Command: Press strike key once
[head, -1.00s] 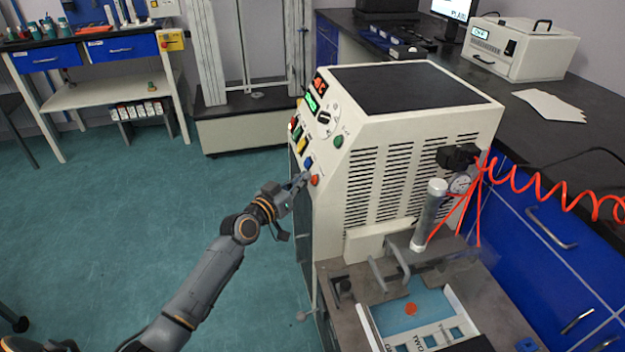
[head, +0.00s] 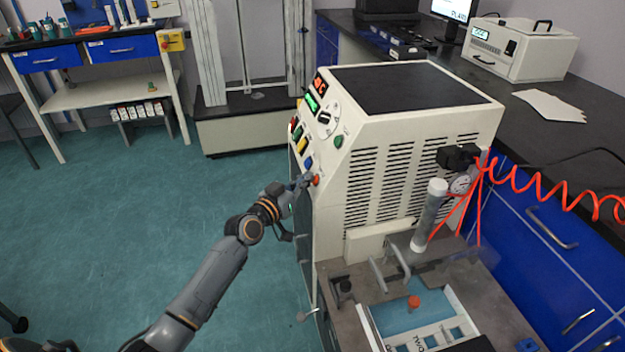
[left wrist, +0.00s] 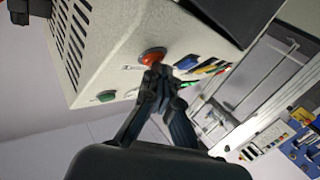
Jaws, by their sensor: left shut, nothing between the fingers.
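The pale rheometer cabinet (head: 400,130) has a slanted front panel with coloured keys. A red-orange key (head: 316,180) sits lowest on it, below a blue key (head: 309,163) and a yellow key (head: 303,145). The key labels are too small to read, so I cannot tell which is marked strike. My left gripper (head: 306,181) is shut and empty, with its tips at the red-orange key. In the left wrist view the closed fingertips (left wrist: 157,72) are right at the red key (left wrist: 152,56), seemingly touching it; the blue key (left wrist: 187,62) is beside them. My right gripper is not seen.
A green knob (head: 339,141) sits on the panel to the right. A dark counter (head: 480,90) runs behind. Floor to the left is clear.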

